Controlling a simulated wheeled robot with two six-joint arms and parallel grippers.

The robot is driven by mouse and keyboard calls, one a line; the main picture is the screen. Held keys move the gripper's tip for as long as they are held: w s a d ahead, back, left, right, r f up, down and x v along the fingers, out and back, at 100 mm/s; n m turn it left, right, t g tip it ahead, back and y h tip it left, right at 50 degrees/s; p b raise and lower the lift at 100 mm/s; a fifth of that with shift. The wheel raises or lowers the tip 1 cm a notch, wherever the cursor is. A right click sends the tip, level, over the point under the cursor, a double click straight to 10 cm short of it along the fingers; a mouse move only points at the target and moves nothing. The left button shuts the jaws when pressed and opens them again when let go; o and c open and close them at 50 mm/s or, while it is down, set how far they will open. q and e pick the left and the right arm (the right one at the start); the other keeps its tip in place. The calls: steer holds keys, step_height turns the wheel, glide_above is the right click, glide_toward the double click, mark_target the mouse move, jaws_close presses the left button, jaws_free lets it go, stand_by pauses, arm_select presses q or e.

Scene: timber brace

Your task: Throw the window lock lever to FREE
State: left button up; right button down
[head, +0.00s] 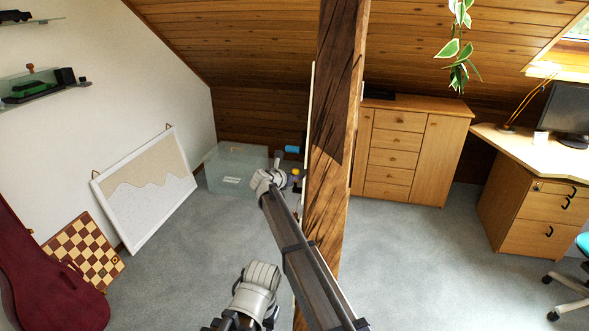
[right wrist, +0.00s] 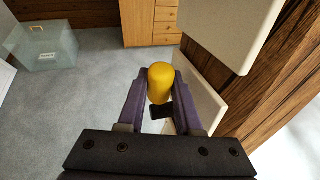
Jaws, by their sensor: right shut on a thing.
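In the right wrist view a yellow rounded knob (right wrist: 160,82), which looks like the lever's handle, sits between the two dark purple fingers of my right gripper (right wrist: 161,92). The fingers are shut on it. A short black part (right wrist: 162,112) shows just below the knob. In the head view my right gripper (head: 287,168) is at the left side of the timber post, with the yellow knob (head: 295,171) small beside it. Any FREE marking and the lever's angle cannot be read. My left gripper is not in view.
The timber post (head: 334,130) stands close at the right of my gripper. Pale panels (right wrist: 231,30) stick out beside the knob. A small blue piece (head: 291,149) is just above it. A clear box (head: 236,168) stands on the carpet behind.

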steer(key=shift+w+d+r+g+y+p, duration=0.1)
steer(key=shift+w+g+y+p, duration=0.3)
steer(key=shift+g+p, duration=0.4)
steer(key=shift+w+p, duration=0.1)
steer(key=shift+p, duration=0.3)
steer(key=shift+f, duration=0.2)
steer(key=c, duration=0.9)
jaws_free()
steer(key=shift+o, duration=0.2)
steer(key=p+v, duration=0.4)
steer(key=v, duration=0.3)
steer(key=shift+r, duration=0.3)
